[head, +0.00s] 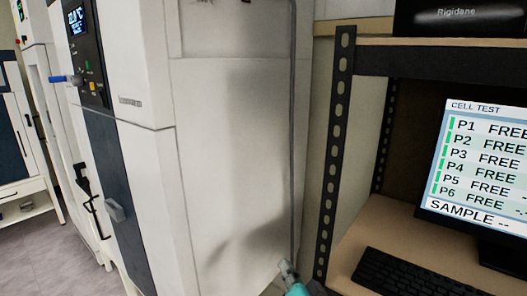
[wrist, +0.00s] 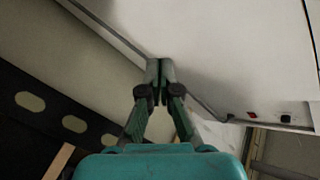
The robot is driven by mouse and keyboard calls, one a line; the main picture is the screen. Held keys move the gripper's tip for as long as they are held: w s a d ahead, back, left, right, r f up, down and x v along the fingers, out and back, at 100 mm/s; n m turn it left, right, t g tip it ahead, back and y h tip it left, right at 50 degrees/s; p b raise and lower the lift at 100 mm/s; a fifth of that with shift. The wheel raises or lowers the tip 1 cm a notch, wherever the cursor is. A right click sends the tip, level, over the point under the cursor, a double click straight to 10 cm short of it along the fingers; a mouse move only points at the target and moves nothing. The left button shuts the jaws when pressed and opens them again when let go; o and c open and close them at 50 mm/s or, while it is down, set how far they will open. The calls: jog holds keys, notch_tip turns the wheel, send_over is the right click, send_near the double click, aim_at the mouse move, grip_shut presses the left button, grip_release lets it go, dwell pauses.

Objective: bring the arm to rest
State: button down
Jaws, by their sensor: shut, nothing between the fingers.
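My gripper (wrist: 160,72) shows in the wrist view, its two fingertips together with nothing between them. A white cabinet wall (wrist: 215,45) lies beyond the fingertips. In the head view only a teal and grey part of my arm shows at the bottom, in front of the gap between the white freeze dryer (head: 225,130) and the desk rack.
A black perforated rack post (head: 338,150) stands right of the freeze dryer. Beside it are a desk (head: 350,262) with a keyboard (head: 405,278) and a monitor (head: 475,165) listing P1 to P6 as free. Open floor (head: 45,258) lies at the left.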

jog(key=s+d+f+n+h, duration=0.15)
jog(key=s+d+f, duration=0.35)
jog(key=s+f, duration=0.55)
jog(key=s+d+f+h, duration=0.2)
jog(key=s+d+f, duration=0.35)
jog(key=s, duration=0.75)
jog(key=s+d+r+n+g+h, duration=0.1)
jog(key=s+d+n, duration=0.1)
jog(key=s, duration=2.3)
jog(key=shift+d+n+g, duration=0.2)
jog(key=shift+n+g, duration=0.2)
jog(key=shift+n, duration=0.45)
jog(key=shift+s+h, duration=0.1)
jog(key=shift+h, duration=0.15)
